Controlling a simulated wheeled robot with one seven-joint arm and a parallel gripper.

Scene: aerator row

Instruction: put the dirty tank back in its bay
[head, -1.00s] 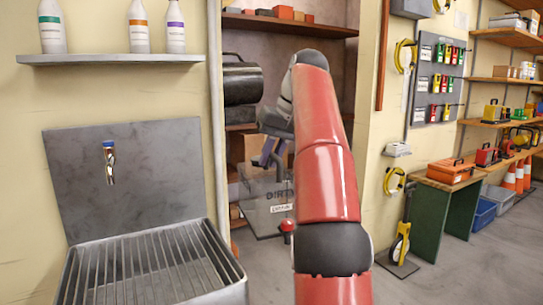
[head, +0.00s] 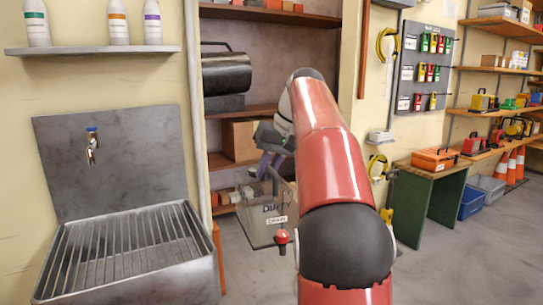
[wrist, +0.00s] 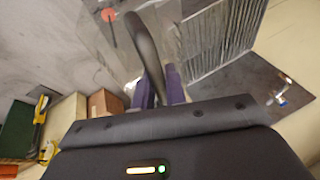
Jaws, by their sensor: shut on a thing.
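The dirty tank (head: 262,226) is a clear grey box with the word DIRTY and a smaller label on its front. A red knob (head: 282,237) sticks out at its lower right. My gripper (head: 271,165) is above the tank, shut on its dark arched handle. In the wrist view the purple fingers (wrist: 163,90) close around the handle (wrist: 148,45), with the see-through tank body (wrist: 92,45) beyond. My red arm hides the tank's right side in the head view. I cannot make out which place is its bay.
A sink with a ribbed grate (head: 130,245) stands at the left under a tap (head: 92,146). Behind the tank is a shelf recess (head: 240,108) with boxes. A green bench (head: 430,200) with an orange toolbox (head: 434,160) stands right. Grey floor between is open.

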